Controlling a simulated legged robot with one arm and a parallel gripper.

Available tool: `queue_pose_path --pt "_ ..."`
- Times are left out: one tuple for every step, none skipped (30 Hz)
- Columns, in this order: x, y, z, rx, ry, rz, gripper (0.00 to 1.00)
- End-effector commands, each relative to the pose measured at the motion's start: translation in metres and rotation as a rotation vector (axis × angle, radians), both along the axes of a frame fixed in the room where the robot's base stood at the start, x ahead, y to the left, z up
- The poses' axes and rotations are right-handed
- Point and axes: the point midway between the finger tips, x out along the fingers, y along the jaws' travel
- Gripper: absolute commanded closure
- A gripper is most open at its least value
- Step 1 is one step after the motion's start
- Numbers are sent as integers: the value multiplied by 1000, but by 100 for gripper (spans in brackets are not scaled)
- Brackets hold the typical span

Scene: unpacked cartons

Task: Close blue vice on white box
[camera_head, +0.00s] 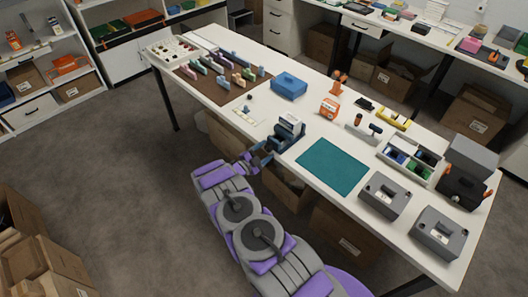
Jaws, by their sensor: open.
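My purple and grey arm reaches up from the bottom of the view.
The teal mat (332,166) lies flat right of the vice. A blue box (289,86) and an orange block (329,108) stand behind. Grey machines (384,196) fill the right end. A brown board (219,84) with coloured pieces is at left. Cartons (346,229) sit under the table.

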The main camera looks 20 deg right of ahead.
Motion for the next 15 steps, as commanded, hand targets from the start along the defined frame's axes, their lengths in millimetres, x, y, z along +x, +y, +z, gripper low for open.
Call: queue_pose_path --pt "-1 4 0 1 0 2 36" --pt "-1 6 0 1 0 2 36" --pt "-3 11 0 1 0 3 36" --pt "-4 15 0 1 0 3 36" --pt "-5 20 0 1 1 4 36" --pt "-8 27 0 1 2 4 36" --pt "-10 33 1 0 2 5 36" --pt "-12 38 1 -1 2 4 36" --pt "-16 47 1 -1 3 4 36" --pt "-18 53 1 -2 3 5 36" --pt "-21 60 1 -2 2 4 36" --pt "-23 68 1 -3 2 6 36" --pt "-25 75 1 -2 2 5 36" --pt "-28 82 1 -2 2 6 36" --pt "-31 90 0 -1 2 6 36"
